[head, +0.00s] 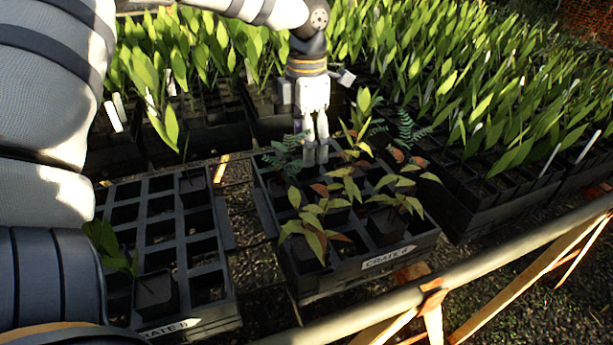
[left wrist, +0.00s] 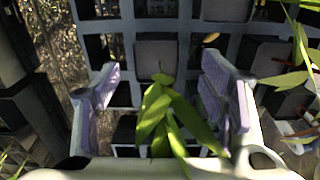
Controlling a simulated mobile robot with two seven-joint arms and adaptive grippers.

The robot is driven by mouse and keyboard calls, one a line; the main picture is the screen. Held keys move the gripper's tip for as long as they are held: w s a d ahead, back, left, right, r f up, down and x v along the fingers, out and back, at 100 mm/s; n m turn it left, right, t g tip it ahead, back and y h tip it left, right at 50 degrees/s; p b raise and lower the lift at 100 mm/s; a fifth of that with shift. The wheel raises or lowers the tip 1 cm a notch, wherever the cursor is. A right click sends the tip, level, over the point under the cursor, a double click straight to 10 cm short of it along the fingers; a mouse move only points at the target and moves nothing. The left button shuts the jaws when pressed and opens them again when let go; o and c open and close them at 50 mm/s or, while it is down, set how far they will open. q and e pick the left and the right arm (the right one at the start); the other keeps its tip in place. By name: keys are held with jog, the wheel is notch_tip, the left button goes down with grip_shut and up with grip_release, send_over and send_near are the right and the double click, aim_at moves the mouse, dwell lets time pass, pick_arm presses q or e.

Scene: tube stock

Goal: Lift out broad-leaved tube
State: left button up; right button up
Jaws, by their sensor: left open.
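My left gripper (head: 316,158) points down over the right-hand crate (head: 350,268), its fingers low among the plants. In the left wrist view my left gripper (left wrist: 160,100) is open, with a finger on each side of a green broad-leaved plant (left wrist: 168,118). The leaves show between the fingers, and no grip on a tube is visible. Dark square tubes sit in the crate cells, one (left wrist: 156,58) just beyond the leaves. In the head view the gripper partly hides the plants behind it. My right gripper is not in view.
A mostly empty left-hand crate (head: 225,322) holds a tube with a plant (head: 155,292) at its near side. Several feathery-leaved and reddish-leaved plants crowd the right-hand crate. Dense trays of tall green plants (head: 465,75) stand behind and right. A rail (head: 480,252) crosses in front.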

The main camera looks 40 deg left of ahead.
aim_at(308, 173)
pick_arm(q)
jog(key=f, duration=0.5)
jog(key=shift+a, duration=0.2)
jog(key=shift+r, duration=0.1)
jog(key=c, duration=1.4)
